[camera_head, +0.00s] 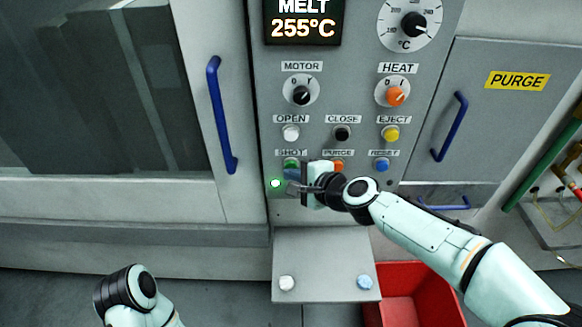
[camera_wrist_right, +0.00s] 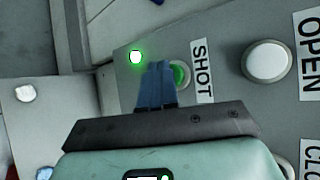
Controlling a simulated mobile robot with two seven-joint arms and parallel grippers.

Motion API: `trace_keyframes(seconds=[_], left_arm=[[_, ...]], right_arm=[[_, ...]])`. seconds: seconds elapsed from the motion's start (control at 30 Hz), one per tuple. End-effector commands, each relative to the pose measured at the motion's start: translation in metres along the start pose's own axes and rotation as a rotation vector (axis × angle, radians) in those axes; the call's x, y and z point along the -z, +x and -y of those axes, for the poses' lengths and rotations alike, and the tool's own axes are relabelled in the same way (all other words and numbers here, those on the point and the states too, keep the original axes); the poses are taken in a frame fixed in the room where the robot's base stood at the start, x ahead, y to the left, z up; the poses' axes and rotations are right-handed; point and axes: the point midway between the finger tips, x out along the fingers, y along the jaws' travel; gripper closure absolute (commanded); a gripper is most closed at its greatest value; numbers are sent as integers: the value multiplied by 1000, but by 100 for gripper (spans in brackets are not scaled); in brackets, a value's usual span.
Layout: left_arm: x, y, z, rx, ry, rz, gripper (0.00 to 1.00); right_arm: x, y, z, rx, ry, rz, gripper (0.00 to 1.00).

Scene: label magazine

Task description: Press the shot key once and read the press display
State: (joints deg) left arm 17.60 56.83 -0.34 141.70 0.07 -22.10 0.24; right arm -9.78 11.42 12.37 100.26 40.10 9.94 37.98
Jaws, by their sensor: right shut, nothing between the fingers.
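The green shot key (camera_head: 291,162) sits under the SHOT label on the grey press panel. It also shows in the right wrist view (camera_wrist_right: 181,75), partly hidden by the fingers. My right gripper (camera_head: 291,176) is shut and empty, its blue fingertips right at the key. In the wrist view the fingertips (camera_wrist_right: 157,66) overlap the key's near edge; I cannot tell whether they touch it. A small green lamp (camera_head: 276,183) beside the key is lit. The press display (camera_head: 303,20) reads MELT 255°C, its top cut off. Only part of my left arm shows, without its gripper.
Other keys surround it: white OPEN (camera_head: 291,133), black CLOSE (camera_head: 342,133), yellow EJECT (camera_head: 391,133), orange PURGE (camera_head: 338,166) and blue RESET (camera_head: 382,165). A grey shelf (camera_head: 325,260) juts out below. A red bin (camera_head: 415,300) stands at lower right. Blue door handles (camera_head: 220,115) flank the panel.

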Motion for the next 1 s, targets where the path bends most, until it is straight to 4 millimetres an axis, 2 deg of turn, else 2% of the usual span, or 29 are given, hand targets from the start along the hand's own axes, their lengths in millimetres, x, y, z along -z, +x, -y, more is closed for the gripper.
trace_keyframes(seconds=[0.63,1.0], left_arm=[[0,-1,0,0,0,0,57],[-1,5,2,1,-1,2,57]], right_arm=[[3,2,2,1,0,-2,100],[-5,-8,-7,0,0,-1,100]])
